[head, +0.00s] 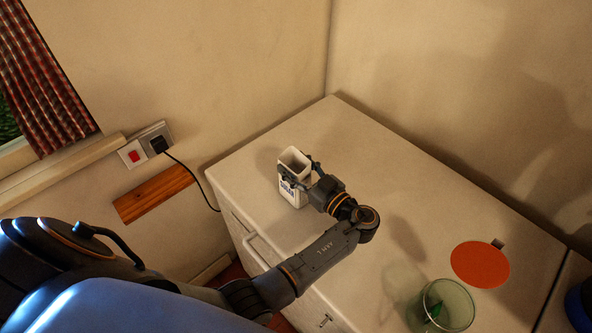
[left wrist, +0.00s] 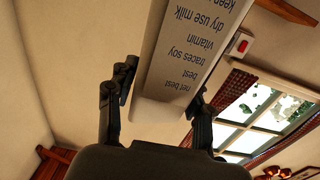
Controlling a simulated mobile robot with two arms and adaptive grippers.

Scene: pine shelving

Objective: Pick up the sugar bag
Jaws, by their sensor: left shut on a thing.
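The sugar bag (head: 291,194) is a white, box-like upright packet with dark blue print, above the left end of the white worktop in the head view. Its top looks like a hollow, open square. My left gripper (head: 302,177) has its fingers around the bag, one on each side, and is shut on it. In the left wrist view the bag (left wrist: 192,60) shows a pale face with printed words between the fingers. I cannot tell whether its base touches the worktop. My right gripper is not in view.
The white worktop (head: 400,190) stands in the room corner, with free room behind the arm. An orange disc (head: 480,265) and a green-tinted glass container (head: 447,304) are at the right. A plug with a black cable (head: 190,172) hangs by the left wall.

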